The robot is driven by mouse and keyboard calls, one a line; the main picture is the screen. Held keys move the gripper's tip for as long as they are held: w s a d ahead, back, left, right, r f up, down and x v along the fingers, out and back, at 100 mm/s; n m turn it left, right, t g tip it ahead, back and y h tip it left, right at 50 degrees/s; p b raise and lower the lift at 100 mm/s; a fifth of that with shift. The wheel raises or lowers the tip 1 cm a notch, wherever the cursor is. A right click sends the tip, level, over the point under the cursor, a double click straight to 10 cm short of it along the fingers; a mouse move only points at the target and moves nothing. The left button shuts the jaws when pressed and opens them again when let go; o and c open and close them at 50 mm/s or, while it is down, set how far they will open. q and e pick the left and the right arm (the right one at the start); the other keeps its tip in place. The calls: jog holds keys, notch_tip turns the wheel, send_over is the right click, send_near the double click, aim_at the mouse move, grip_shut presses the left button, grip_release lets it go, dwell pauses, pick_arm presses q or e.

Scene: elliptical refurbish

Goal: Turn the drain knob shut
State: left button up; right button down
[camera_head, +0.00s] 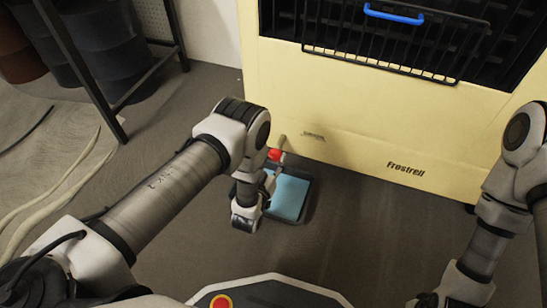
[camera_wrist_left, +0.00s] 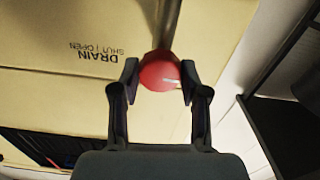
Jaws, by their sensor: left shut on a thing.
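The drain knob (camera_head: 275,155) is a red ball on a metal stem, low on the front of a yellow cabinet. In the left wrist view the knob (camera_wrist_left: 160,72) sits between both fingers of my left gripper (camera_wrist_left: 159,78), which is shut on it. Beside it, the panel print (camera_wrist_left: 97,53) reads "DRAIN" and "SHUT / OPEN". In the head view my left gripper (camera_head: 268,176) is partly hidden by its own wrist. My right arm hangs at the right; its gripper fingers do not show in the head view.
A dark tray with a light blue inside (camera_head: 289,196) lies on the floor under the knob. The yellow cabinet (camera_head: 350,110) has a black wire rack (camera_head: 395,40) and a blue handle (camera_head: 393,14). A dark metal frame (camera_head: 85,75) and barrels stand at the left.

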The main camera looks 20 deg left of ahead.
pick_arm(q)
jog(key=m+p, duration=0.2)
jog(key=m, duration=0.1)
jog(key=shift+r+m, duration=0.1)
jog(key=shift+m, duration=0.2)
jog(key=m+p, duration=0.1)
jog(key=m, duration=0.3)
jog(key=shift+m+p, duration=0.3)
jog(key=m+p, duration=0.1)
jog(key=m, duration=0.3)
jog(key=shift+m, duration=0.3)
jog(key=shift+m+p, duration=0.4)
jog(key=shift+m, duration=1.8)
jog(key=o, duration=1.1)
jog(key=shift+d, duration=0.1)
jog(key=shift+o, duration=0.2)
